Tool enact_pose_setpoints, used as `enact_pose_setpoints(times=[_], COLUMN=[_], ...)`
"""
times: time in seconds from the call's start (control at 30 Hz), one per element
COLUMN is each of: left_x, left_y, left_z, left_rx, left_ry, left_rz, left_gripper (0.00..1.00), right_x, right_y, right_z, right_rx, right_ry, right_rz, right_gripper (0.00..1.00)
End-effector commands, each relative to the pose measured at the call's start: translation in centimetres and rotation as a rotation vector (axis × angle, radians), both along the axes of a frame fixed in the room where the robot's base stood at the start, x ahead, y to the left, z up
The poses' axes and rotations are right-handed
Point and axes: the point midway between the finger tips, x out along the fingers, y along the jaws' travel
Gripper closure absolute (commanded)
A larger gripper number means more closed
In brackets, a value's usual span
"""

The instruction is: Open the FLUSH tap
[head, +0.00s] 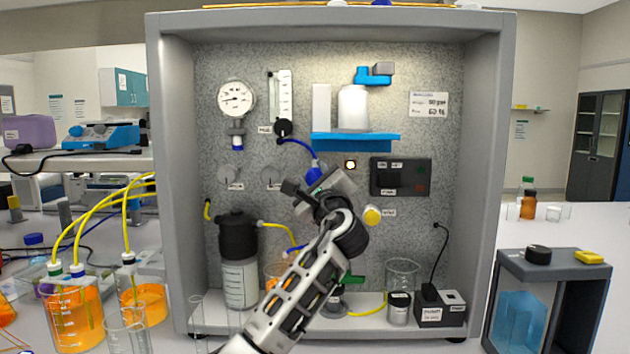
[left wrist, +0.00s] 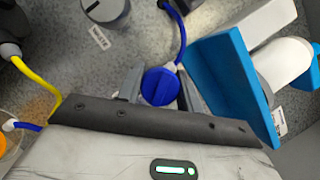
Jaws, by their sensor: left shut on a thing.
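A blue tap knob (head: 314,174) sits on the grey panel below the blue shelf, with a blue tube running into its top. My left gripper (head: 316,184) reaches up to it from below and partly covers it. In the left wrist view, the blue knob (left wrist: 160,87) is between the two grey fingers (left wrist: 160,92), which are shut on it. Any label beside this knob is hidden or too small to read, so I cannot read the word FLUSH. A yellow knob (head: 372,215) is to the right of my wrist. My right gripper is not in view.
The blue shelf (head: 350,142) with a white container (head: 353,107) juts out just above the gripper. Grey knobs (head: 229,172), a dark-capped vessel (head: 238,250) and a dark switch box (head: 401,176) are nearby. Glassware and a beaker (head: 403,272) stand on the rig floor.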

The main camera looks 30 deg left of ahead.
Motion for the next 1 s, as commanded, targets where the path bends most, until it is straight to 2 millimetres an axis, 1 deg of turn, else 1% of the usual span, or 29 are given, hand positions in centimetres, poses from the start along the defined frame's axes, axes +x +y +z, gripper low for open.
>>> enact_pose_setpoints(times=[0.6, 0.83, 1.0], left_x=[0.02, 0.02, 0.00], left_y=[-0.05, -0.03, 0.00], left_z=[-0.10, -0.14, -0.19], left_rx=[-0.501, -0.661, -0.749], left_ry=[-0.302, -0.400, -0.453], left_rz=[0.000, 0.000, 0.001], left_gripper=[0.87, 0.87, 0.87], right_x=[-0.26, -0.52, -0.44], right_y=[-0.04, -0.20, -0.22], right_z=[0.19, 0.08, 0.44], right_rx=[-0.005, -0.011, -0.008], right_ry=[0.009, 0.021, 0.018], right_rz=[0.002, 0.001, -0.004], right_gripper=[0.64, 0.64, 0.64])
